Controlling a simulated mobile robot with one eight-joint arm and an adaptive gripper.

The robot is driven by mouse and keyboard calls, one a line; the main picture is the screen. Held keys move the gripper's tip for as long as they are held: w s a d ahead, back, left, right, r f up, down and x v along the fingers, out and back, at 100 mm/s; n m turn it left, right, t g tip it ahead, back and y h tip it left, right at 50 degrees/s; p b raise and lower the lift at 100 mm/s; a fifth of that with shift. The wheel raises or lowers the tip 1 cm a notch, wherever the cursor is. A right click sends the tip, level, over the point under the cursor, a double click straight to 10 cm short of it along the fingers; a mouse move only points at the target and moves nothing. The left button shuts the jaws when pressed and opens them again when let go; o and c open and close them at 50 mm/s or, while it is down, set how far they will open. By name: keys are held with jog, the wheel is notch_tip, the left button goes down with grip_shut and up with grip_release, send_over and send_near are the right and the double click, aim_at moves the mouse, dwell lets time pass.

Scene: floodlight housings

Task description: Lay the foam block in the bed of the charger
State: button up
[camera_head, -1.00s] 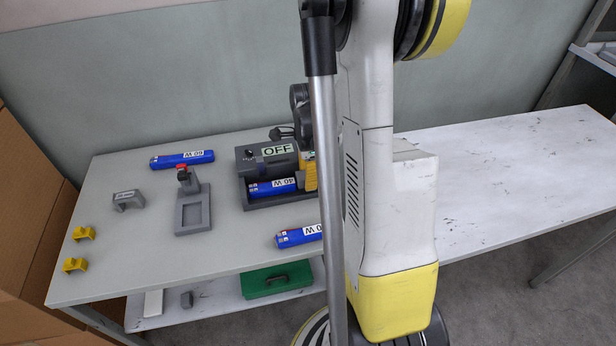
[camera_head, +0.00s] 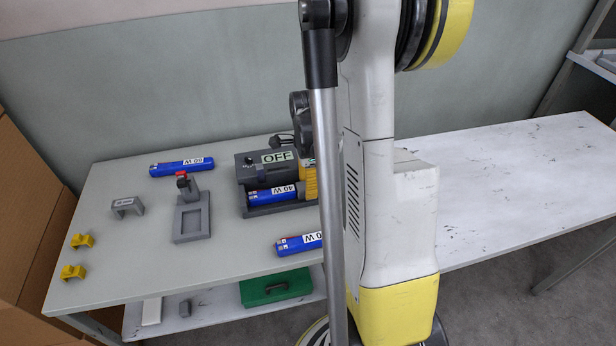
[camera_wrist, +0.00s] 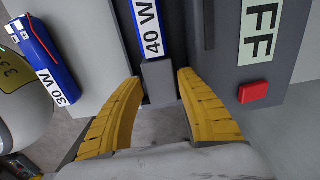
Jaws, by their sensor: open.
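The charger (camera_head: 252,172) is a dark grey device with an OFF label, on the left part of the table. A blue 40 W tube (camera_head: 265,195) lies in its bed; the tube also shows in the wrist view (camera_wrist: 149,12). My gripper (camera_wrist: 156,75) is open, its yellow fingers on either side of a grey block-like piece (camera_wrist: 158,82) at the tube's end. I cannot tell whether that piece is the foam block or part of the tube or charger. In the head view my arm hides most of the gripper. A red button (camera_wrist: 253,92) sits beside the OFF label.
A grey stand (camera_head: 191,220), a grey bracket (camera_head: 127,206) and two yellow clips (camera_head: 73,272) stand left. A green case (camera_head: 275,288) and small blocks (camera_head: 152,310) are on the lower shelf.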

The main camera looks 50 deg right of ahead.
notch_tip(320, 180, up, 12)
jog(key=shift+f, duration=0.2)
jog(key=s+a+r+n+t, duration=0.2)
jog(key=a+r+n+t, duration=0.1)
jog(key=a+n, duration=0.9)
jog(key=s+a+r+n+t, duration=0.3)
jog(key=a+n+t, duration=0.1)
jog(key=a+n, duration=0.8)
jog(key=shift+s+a, duration=0.2)
jog(key=shift+a, duration=0.55)
